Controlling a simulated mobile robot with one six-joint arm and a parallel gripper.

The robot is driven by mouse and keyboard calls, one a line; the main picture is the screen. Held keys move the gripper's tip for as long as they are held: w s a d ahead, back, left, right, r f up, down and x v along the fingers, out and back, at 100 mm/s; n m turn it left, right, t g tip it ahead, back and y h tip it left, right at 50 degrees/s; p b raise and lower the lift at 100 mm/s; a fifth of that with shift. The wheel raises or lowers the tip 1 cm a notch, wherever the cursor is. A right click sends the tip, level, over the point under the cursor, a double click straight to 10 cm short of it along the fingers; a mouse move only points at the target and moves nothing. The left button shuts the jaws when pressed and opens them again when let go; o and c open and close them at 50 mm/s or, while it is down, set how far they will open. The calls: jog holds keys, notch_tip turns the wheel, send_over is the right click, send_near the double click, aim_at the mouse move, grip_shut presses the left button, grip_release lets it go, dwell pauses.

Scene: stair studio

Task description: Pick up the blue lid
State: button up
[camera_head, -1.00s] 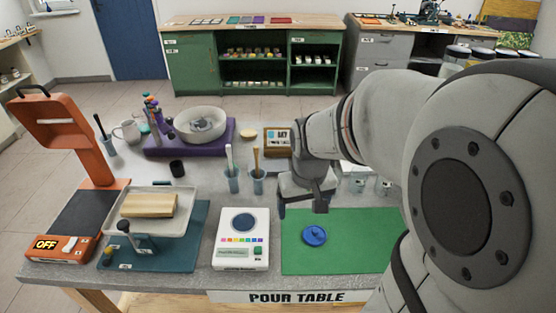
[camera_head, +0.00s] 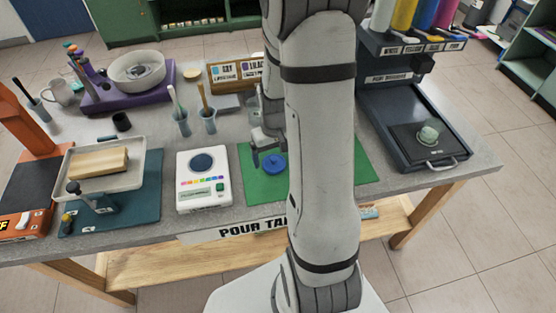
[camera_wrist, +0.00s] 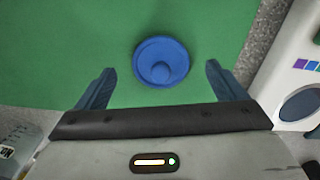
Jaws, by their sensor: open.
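The blue lid (camera_head: 273,163) is round with a raised knob and lies on the green mat (camera_head: 256,189) on the pour table. In the wrist view the lid (camera_wrist: 161,62) shows whole on the mat (camera_wrist: 60,45), just beyond and between the fingertips. My gripper (camera_wrist: 158,76) is open, with one finger on each side of the lid and nothing held. In the head view my gripper (camera_head: 262,150) hangs beside the lid's upper left. Part of the mat is hidden behind my arm. I cannot tell the exact height of the fingers above the mat.
A white scale (camera_head: 204,181) stands just left of the mat. Cups with tools (camera_head: 182,123) and a wooden sign box (camera_head: 235,75) stand behind.

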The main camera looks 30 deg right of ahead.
jog(key=shift+f, duration=1.15)
jog(key=shift+c, duration=0.5)
jog(key=c, duration=1)
